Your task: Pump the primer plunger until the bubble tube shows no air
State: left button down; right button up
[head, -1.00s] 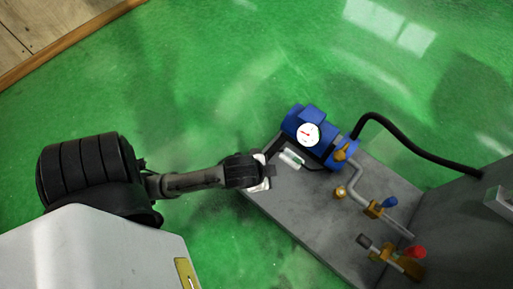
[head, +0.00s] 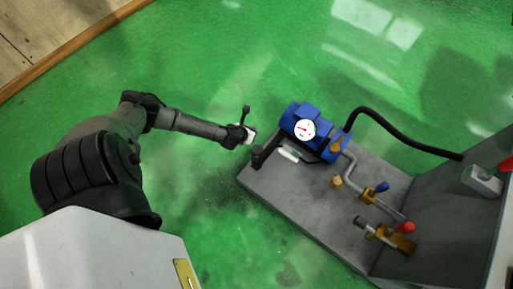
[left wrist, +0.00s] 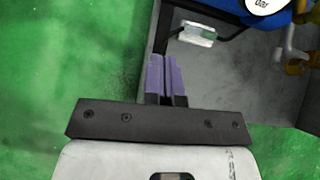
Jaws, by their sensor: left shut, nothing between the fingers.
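In the head view the bubble tube (head: 288,154), a small pale clear tube, lies on the grey base plate (head: 300,210) in front of the blue pump (head: 312,118). A dark upright part (head: 258,157) at the plate's left corner may be the primer plunger; I cannot tell for certain. My left gripper (head: 250,135) is just left of and beyond that part, near the plate's edge. In the left wrist view its purple fingers (left wrist: 163,77) are shut and empty, with the bubble tube (left wrist: 196,34) ahead to the right. Whether the tube holds air is too small to tell.
A white round gauge (head: 304,129) sits on the pump. A black hose (head: 405,142) arcs to the grey cabinet at right. Pipes carry a blue-handled valve (head: 381,187) and a red-handled valve (head: 404,228). The green floor at left is clear.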

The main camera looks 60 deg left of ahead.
pick_arm(q)
jog(key=shift+w+d+f+m+t+h, duration=0.15)
jog(key=shift+d+m+h, duration=0.5)
jog(key=shift+m, duration=1.8)
jog(key=shift+w+d+m+t+h, duration=0.25)
jog(key=shift+d+m+h, duration=0.45)
jog(key=shift+m, duration=1.7)
jog(key=shift+w+d+f+m+t+h, duration=0.15)
jog(key=shift+d+m+h, duration=0.5)
jog(key=shift+m, duration=1.8)
jog(key=shift+r, duration=0.1)
jog(key=b, duration=0.7)
send_over(257, 150)
notch_tip(257, 150, down, 7)
jog(key=shift+d+r, duration=0.1)
jog(key=shift+f+b, duration=0.7)
jog(key=shift+f, duration=0.3)
